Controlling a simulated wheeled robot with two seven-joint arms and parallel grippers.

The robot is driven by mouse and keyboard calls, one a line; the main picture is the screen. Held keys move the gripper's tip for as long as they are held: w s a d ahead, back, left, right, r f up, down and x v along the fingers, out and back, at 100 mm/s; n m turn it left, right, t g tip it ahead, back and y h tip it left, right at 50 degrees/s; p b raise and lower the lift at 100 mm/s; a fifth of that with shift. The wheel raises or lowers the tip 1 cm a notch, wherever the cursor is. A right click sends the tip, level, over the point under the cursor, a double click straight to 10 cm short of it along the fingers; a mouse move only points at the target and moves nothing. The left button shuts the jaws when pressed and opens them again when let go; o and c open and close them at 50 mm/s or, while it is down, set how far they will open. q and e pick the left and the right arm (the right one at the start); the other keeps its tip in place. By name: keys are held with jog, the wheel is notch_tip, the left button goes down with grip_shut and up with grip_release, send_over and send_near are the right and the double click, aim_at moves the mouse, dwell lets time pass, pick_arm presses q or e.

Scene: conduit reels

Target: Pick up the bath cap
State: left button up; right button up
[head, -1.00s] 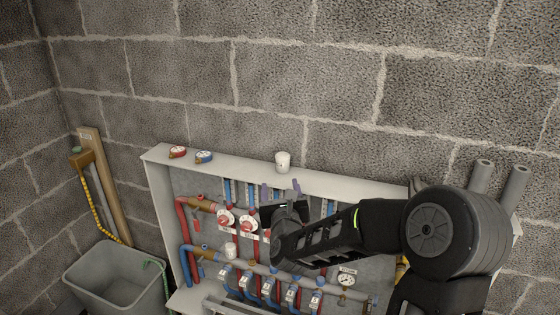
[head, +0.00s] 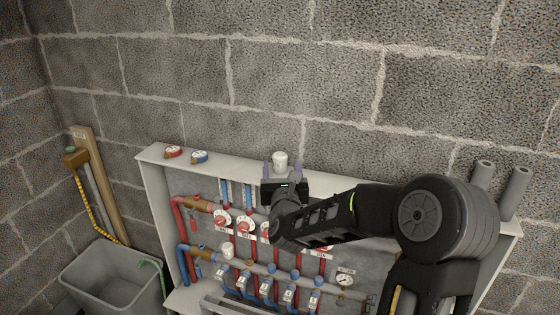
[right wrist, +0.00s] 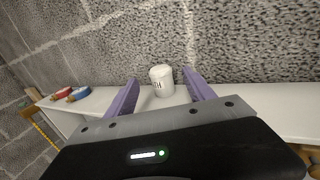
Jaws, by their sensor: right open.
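The bath cap is a small white cylinder (head: 280,159) on the top ledge of the grey manifold cabinet. In the right wrist view the white cap (right wrist: 161,80) shows dark lettering, partly readable as "TH". My right gripper (head: 282,168) is at the ledge just in front of the cap. In the right wrist view its purple fingers (right wrist: 160,88) are apart, with the cap between and slightly beyond them. The lower part of the cap is partly hidden in the head view. My left gripper is not in view.
A red cap-like gauge (head: 173,152) and a blue one (head: 199,157) lie on the ledge's left end. A block wall (head: 330,90) stands right behind the ledge. Below are red and blue pipes with valves. A grey bin (head: 112,280) stands at lower left.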

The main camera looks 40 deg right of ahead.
aim_at(280, 160)
jog(key=shift+w, duration=0.15)
jog(key=shift+w+d+p, duration=0.2)
jog(key=shift+w+p, duration=0.05)
jog(key=shift+p, duration=0.05)
jog(key=p+x, duration=0.2)
jog(key=x, duration=0.2)
jog(key=shift+w+d+f, duration=0.15)
jog(key=shift+w, duration=0.1)
dwell(0.3)
grip_shut()
dwell(0.5)
